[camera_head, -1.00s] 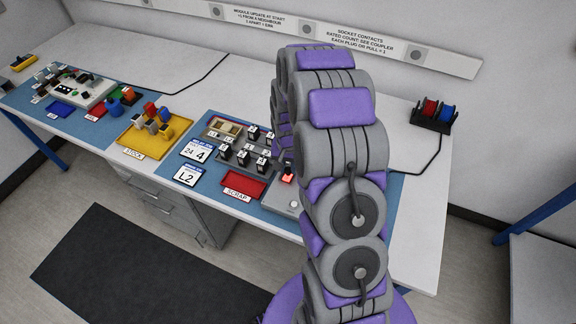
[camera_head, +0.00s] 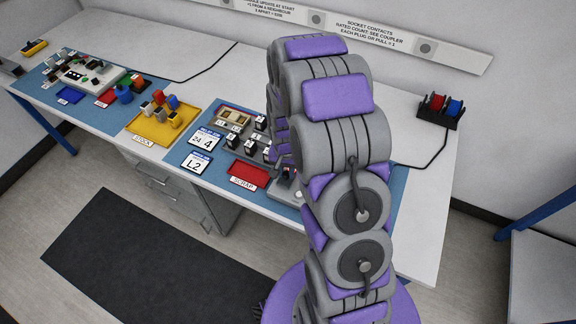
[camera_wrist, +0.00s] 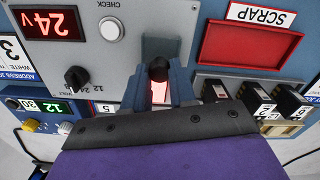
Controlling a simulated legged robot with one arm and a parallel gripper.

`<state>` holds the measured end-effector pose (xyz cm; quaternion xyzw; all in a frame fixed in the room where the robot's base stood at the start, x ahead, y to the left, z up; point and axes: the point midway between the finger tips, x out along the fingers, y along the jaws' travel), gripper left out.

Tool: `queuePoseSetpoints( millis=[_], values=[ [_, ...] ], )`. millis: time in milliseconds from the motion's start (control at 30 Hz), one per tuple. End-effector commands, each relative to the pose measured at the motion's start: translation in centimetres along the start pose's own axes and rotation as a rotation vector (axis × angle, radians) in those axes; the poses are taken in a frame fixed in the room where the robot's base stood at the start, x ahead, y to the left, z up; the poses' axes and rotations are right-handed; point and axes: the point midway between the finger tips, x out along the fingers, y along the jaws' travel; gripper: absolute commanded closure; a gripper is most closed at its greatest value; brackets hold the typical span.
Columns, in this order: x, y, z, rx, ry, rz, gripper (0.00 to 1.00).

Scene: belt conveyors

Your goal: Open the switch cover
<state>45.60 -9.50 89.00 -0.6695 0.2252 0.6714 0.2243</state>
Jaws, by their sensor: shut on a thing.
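In the wrist view my gripper (camera_wrist: 158,93) has its two blue-grey fingers closed in on a small red, glowing piece (camera_wrist: 158,91), which I take to be the switch cover. A round black knob (camera_wrist: 158,69) shows just beyond the fingertips, against a lit pinkish patch of the grey panel (camera_wrist: 100,62). The fingers hide the sides of the cover, so its exact angle cannot be told. In the head view my arm hides most of the gripper. The small grey switch box (camera_head: 284,192) shows at the arm's left edge.
The wrist view shows a 24V display (camera_wrist: 48,24), a CHECK button (camera_wrist: 110,29) and a black rotary knob (camera_wrist: 76,78). A red scrap tray (camera_wrist: 253,45) and black modules (camera_wrist: 290,103) lie to the right. A yellow stock tray (camera_head: 160,127) stands farther left on the bench.

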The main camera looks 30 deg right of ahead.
Motion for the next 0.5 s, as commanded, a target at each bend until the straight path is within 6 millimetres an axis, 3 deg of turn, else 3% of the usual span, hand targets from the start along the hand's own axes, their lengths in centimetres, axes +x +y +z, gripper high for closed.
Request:
queuePoseSetpoints(
  millis=[67,100,333,500],
  values=[
    [-0.02,-0.03,-0.07,0.001,0.002,-0.001,1.0],
    [-0.02,-0.03,-0.08,0.001,0.002,-0.001,0.71],
    [-0.03,-0.02,-0.08,0.0,0.002,-0.001,0.49],
    [-0.03,-0.01,-0.08,0.0,0.002,-0.001,0.49]
  ],
)
